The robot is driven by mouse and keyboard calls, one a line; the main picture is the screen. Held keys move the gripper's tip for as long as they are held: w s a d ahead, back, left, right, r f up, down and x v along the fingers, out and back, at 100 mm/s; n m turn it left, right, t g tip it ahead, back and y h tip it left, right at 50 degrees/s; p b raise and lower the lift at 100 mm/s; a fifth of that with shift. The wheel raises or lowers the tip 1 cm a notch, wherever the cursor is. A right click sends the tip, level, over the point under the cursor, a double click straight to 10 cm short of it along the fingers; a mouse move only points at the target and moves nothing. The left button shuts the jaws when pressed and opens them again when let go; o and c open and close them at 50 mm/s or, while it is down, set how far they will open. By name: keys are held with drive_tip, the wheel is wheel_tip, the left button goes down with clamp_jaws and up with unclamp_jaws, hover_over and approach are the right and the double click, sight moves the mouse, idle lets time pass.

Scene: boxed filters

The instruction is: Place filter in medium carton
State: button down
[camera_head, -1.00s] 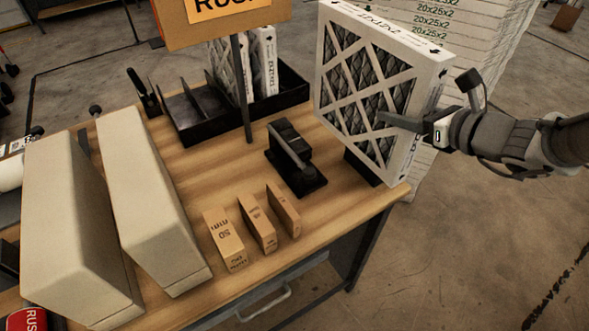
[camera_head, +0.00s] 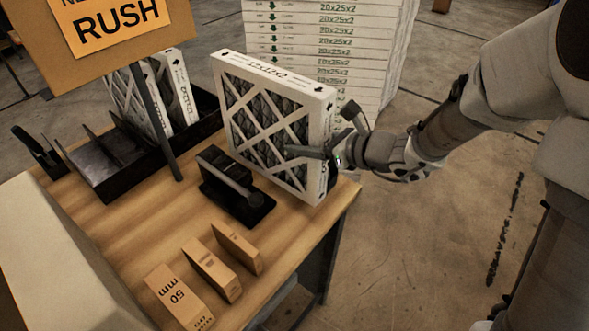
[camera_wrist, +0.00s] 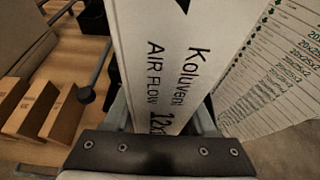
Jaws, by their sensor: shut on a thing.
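The filter (camera_head: 268,125) is a white-framed pleated panel with a crossed lattice face, marked 12x12x2. It stands upright near the table's right corner. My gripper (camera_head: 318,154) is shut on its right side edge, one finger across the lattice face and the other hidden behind. In the wrist view, the filter's lettered white edge (camera_wrist: 160,60) lies between both fingers (camera_wrist: 162,112). I cannot tell whether its bottom touches anything. A large beige carton (camera_head: 55,255) is cut off at the lower left. Its size class and opening cannot be told.
Small brown boxes (camera_head: 211,268), one marked 50 mm, stand at the table's front. A black tool on a base (camera_head: 235,185) sits left of the filter. A black rack (camera_head: 110,170) holds other filters. A RUSH sign (camera_head: 115,30) rises on a post. Boxes (camera_head: 330,50) are stacked behind.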

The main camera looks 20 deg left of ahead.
wheel_tip(320, 180, down, 6)
drive_tip(key=shift+r+b, duration=0.15)
drive_tip(key=shift+b, duration=0.15)
drive_tip(key=shift+c, duration=1.1)
unclamp_jaws()
drive_tip(key=shift+d, duration=0.1)
drive_tip(key=v, duration=1.2)
drive_tip(key=shift+r, duration=0.15)
